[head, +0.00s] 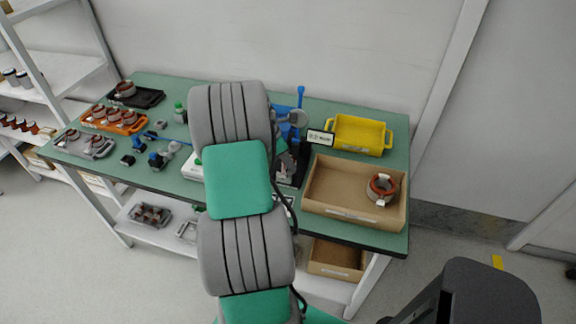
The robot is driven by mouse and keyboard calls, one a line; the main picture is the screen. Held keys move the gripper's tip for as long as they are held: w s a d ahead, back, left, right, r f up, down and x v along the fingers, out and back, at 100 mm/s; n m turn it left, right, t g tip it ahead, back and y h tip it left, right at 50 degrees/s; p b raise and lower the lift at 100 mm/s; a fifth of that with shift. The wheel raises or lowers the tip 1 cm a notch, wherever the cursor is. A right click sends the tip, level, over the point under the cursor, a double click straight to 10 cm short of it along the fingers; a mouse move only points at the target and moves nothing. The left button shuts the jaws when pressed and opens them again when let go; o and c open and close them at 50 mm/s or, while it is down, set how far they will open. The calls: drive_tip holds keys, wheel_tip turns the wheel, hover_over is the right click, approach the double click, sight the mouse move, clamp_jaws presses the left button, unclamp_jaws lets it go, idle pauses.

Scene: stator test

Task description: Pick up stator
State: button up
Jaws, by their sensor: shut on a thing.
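One stator (382,187), a ring with copper windings and pale ends, lies in the right part of the brown open box (330,172) at the table's right end. Several more stators sit in the orange tray (134,128), the grey tray (101,153) and the black tray (154,99) at the left end. My arm rises through the middle of the view and covers the centre of the table. My gripper cannot be made out; it is hidden behind my arm, so what it holds does not show.
The green table (355,99) also bears a yellow bin (359,134), a blue-handled device (299,98), a small sign (320,137) and a green-capped bottle (180,112). A shelf rack (70,75) stands at the left. A lower shelf holds another box (336,260).

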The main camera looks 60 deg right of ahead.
drive_tip(key=shift+w, duration=0.1)
clamp_jaws()
